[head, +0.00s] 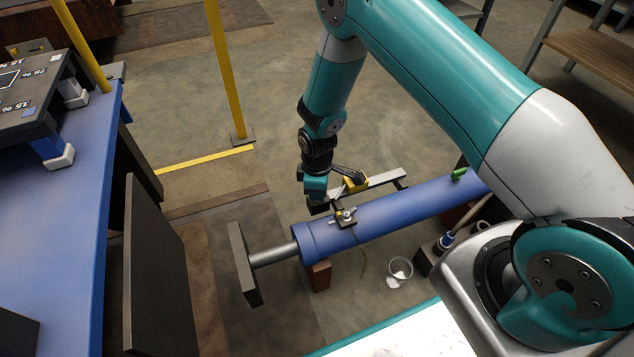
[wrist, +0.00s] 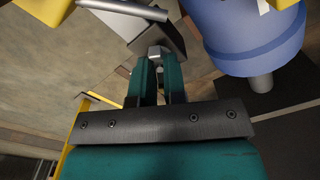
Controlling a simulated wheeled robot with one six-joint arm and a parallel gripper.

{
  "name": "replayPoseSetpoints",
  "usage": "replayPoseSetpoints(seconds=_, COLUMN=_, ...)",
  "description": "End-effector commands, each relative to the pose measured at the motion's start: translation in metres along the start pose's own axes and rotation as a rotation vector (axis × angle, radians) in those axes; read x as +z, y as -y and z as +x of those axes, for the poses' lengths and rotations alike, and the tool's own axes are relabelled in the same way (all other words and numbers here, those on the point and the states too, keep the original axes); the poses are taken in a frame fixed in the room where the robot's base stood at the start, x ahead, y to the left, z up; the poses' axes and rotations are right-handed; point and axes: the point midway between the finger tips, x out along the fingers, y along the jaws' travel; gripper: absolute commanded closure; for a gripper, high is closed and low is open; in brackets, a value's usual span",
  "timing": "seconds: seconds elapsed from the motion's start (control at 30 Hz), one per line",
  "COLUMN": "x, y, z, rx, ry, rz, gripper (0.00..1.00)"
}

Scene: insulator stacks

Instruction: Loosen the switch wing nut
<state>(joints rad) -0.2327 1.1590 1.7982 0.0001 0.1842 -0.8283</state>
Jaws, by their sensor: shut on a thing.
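My gripper (head: 317,194) points down beside the blue cylinder, at the near end of the grey rail. In the wrist view its two teal fingers (wrist: 157,64) are shut on a small grey metal piece (wrist: 155,51), taken as the switch wing nut. The piece sits against a dark block (wrist: 163,34); its wings are hidden between the fingers. The yellow switch (head: 355,183) with its black lever is just right of my gripper in the head view. My gripper hides the wing nut there.
The blue cylinder (head: 400,208) lies across the floor and shows in the wrist view (wrist: 245,35). A clamp (head: 345,217) sits on it. A grey rail (head: 385,181) runs alongside. A blue bench (head: 85,215) is left.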

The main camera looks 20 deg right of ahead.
Motion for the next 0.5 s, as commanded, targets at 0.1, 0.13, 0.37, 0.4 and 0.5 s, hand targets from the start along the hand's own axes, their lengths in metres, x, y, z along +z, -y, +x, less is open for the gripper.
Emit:
replayPoseSetpoints(seconds=0.1, x=0.0005, y=0.0007, z=-0.0037, rx=-0.002, ry=0.002, rz=-0.111, gripper=1.0)
replayPoseSetpoints(seconds=0.13, x=0.0006, y=0.0009, z=-0.0035, rx=-0.003, ry=0.002, rz=-0.139, gripper=1.0)
replayPoseSetpoints(seconds=0.37, x=0.0005, y=0.0008, z=-0.0024, rx=-0.003, ry=0.002, rz=-0.336, gripper=1.0)
replayPoseSetpoints(seconds=0.4, x=0.0004, y=0.0007, z=-0.0024, rx=-0.002, ry=0.001, rz=-0.366, gripper=1.0)
replayPoseSetpoints(seconds=0.5, x=0.0002, y=0.0005, z=-0.002, rx=-0.002, ry=0.001, rz=-0.433, gripper=1.0)
